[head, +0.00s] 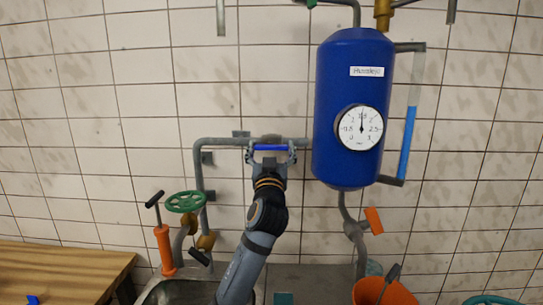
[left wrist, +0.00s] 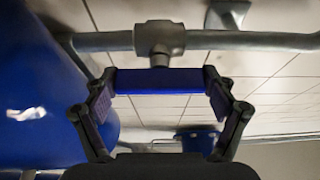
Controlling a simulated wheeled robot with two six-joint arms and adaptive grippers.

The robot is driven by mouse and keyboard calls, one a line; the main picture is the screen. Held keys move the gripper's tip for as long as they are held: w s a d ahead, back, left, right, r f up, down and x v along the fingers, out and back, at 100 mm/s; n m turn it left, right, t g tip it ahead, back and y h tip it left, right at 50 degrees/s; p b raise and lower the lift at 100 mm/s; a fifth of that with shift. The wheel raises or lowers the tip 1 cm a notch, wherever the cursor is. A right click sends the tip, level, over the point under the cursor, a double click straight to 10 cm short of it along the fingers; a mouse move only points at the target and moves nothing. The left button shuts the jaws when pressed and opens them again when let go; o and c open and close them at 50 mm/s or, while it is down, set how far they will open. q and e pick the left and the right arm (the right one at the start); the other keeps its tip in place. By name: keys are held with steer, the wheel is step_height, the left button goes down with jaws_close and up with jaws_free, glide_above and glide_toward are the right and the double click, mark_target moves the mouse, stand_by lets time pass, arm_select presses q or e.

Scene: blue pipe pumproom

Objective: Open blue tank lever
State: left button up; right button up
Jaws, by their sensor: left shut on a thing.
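The blue tank (head: 340,70) hangs on the tiled wall right of centre, with a round dial and a label on its front. A grey pipe runs into its left side. The blue lever (head: 270,147) sits on a valve on this pipe, left of the tank, and lies level across the picture. My left gripper (head: 271,153) is at the lever, its fingers shut on the two ends. In the left wrist view the lever (left wrist: 160,80) spans between the fingertips, below the grey valve body (left wrist: 158,40). My right gripper is not in view.
A green handwheel (head: 185,201) and an orange hand pump (head: 164,248) stand at lower left. An orange lever (head: 374,220) is on the pipe below the tank. An orange bucket (head: 368,292) and a wooden table (head: 60,265) are at the bottom. The wall above the lever is clear.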

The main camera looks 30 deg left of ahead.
arm_select(q)
steer(key=o, duration=1)
steer(key=v, duration=1.2)
